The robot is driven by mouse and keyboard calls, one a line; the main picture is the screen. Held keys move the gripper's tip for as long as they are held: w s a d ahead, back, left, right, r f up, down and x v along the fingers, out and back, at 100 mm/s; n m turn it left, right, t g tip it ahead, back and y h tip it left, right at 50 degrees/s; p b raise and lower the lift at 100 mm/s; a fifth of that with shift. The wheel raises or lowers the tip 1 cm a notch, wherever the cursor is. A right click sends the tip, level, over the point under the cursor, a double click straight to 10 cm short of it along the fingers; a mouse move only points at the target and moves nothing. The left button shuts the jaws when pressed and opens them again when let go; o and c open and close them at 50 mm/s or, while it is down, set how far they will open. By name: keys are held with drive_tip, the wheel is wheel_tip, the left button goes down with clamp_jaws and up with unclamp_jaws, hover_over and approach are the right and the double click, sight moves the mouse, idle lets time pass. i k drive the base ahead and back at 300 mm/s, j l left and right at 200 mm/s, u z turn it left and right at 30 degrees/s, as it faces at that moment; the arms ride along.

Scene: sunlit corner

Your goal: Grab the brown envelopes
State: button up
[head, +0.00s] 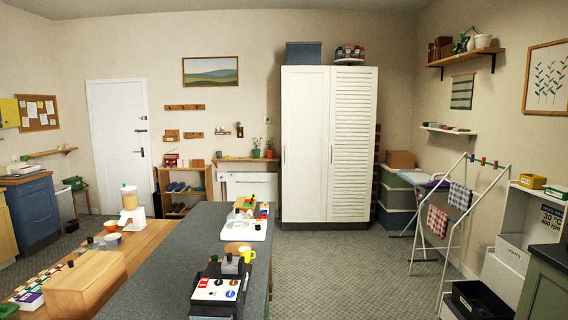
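I cannot make out any brown envelopes for certain. A small brown wall holder (171,135) hangs on the back wall, right of the white door. Brown, flat-looking shapes show in it, but they are too small to tell if they are envelopes. A second small brown wall piece (193,135) hangs beside it. My gripper is not in this view.
A long dark grey counter (165,262) runs ahead, with a black box with a white panel (217,289) near me. A wooden bench (142,250) stands left. Grey carpet (335,275) is open right of the counter, before a drying rack (447,225).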

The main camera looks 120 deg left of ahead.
sight(196, 162)
drive_tip(key=u, duration=4.65)
drive_tip(key=i+l+z, duration=0.8)
drive_tip(key=l, duration=0.15)
drive_tip(key=i+l+z, duration=0.4)
drive_tip(key=i+z, duration=0.4)
drive_tip(key=i+u, duration=0.3)
drive_tip(key=i, duration=0.25)
drive_tip(key=i+u, duration=0.25)
drive_tip(key=i, duration=0.3)
drive_tip(key=i+l+u, duration=0.3)
drive_tip(key=i, duration=0.2)
drive_tip(key=i+u, duration=0.15)
drive_tip(key=i, duration=1.65)
